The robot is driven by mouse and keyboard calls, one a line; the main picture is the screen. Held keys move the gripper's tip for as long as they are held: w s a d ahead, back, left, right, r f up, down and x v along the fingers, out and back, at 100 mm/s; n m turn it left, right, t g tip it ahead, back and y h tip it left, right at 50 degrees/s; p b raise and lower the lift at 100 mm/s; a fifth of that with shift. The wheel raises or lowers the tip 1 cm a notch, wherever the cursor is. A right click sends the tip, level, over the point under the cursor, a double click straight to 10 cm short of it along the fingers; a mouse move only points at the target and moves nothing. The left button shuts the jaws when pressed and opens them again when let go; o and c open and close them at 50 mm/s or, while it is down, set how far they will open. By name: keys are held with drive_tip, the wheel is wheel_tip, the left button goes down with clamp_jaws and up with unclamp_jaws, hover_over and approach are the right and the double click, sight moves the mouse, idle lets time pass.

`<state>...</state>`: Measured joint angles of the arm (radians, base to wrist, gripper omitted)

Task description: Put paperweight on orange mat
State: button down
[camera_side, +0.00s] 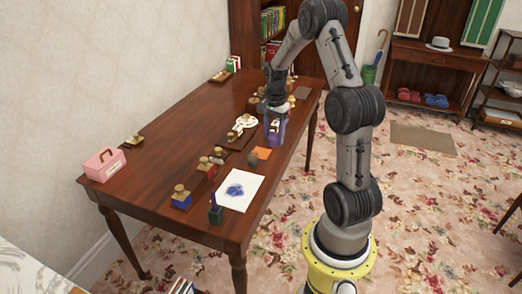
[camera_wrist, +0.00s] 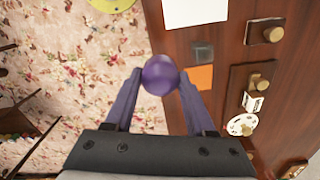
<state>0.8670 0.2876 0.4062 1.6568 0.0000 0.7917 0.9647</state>
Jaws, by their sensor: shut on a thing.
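My gripper (camera_side: 274,134) is above the right side of the wooden table, with its purple fingers pointing down. In the wrist view my gripper (camera_wrist: 159,78) is shut on a round, glossy purple ball (camera_wrist: 160,74), which looks like the paperweight. In the side view the fingers mostly hide the ball. The orange mat (camera_side: 263,153) lies flat on the table, just in front of and below the gripper. In the wrist view the mat (camera_wrist: 204,76) is just right of the ball, partly covered by the right finger.
A dark grey block (camera_side: 253,160) sits right beside the mat; it also shows in the wrist view (camera_wrist: 203,51). A white sheet with a blue blot (camera_side: 240,190) lies nearer the front. Stamps (camera_side: 181,198), a round white dish (camera_side: 244,121) and a pink box (camera_side: 104,164) stand on the table.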

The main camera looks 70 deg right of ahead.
drive_tip(key=w+d+f, duration=0.4)
drive_tip(key=w+d, duration=0.2)
drive_tip(key=d, duration=0.1)
hover_over(261, 152)
wheel_tip(261, 152, down, 5)
drive_tip(key=shift+s+a+f, duration=0.1)
drive_tip(key=shift+s+a, duration=0.05)
drive_tip(key=shift+f, duration=1.6)
drive_tip(key=shift+f, duration=0.2)
drive_tip(key=shift+c, duration=1.2)
unclamp_jaws()
